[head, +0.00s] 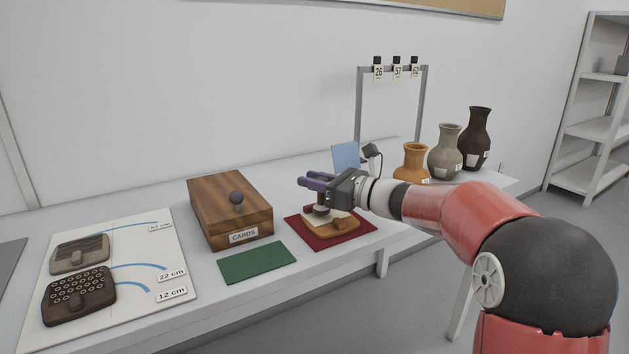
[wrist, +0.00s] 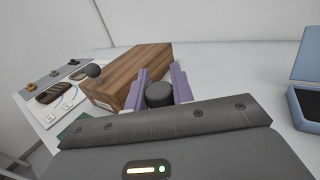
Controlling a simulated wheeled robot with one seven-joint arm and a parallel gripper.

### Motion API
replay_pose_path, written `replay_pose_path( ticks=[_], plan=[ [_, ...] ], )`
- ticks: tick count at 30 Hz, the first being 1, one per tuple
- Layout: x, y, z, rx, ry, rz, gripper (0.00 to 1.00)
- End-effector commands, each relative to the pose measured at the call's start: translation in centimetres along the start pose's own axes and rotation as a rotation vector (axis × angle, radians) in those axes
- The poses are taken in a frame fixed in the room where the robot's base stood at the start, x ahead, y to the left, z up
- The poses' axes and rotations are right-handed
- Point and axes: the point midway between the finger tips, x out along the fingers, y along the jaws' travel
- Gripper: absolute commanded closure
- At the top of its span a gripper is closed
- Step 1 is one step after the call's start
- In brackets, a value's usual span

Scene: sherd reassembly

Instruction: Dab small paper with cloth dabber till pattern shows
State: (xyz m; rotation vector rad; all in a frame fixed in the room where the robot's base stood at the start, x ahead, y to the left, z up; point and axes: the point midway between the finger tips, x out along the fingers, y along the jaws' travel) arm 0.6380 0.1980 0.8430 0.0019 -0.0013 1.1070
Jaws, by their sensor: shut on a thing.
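My gripper (head: 318,183) is above the dark red mat (head: 300,229), closed around the dabber's dark round handle, which shows between the purple fingers in the wrist view (wrist: 159,95). The dabber's pale grey head (head: 321,210) hangs below the fingers, at the small paper; I cannot tell whether it touches. The small cream paper (head: 337,217) lies over a tan sherd (head: 343,229) on the mat, partly hidden by the dabber and gripper. No pattern on the paper can be made out at this size.
A wooden CARDS box (head: 222,205) with a dark knob and a green mat (head: 257,263) are left of the red mat. A board (head: 170,237) holds two dark patterned pieces. An open blue case (head: 345,157) and three vases (head: 445,152) stand behind, beside a tag frame (head: 360,105).

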Motion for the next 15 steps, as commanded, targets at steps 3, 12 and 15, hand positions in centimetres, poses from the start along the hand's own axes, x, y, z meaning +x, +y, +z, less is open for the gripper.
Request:
replay_pose_path(
  ticks=[3, 12, 15],
  plan=[
    [0.0, 0.0, 0.01, 0.0, 0.0, 0.0, 0.99],
    [-0.01, -0.01, -0.3, 0.0, 0.0, 0.0, 0.99],
    [-0.01, -0.01, -0.42, 0.0, 0.0, 0.0, 0.99]
  ],
)
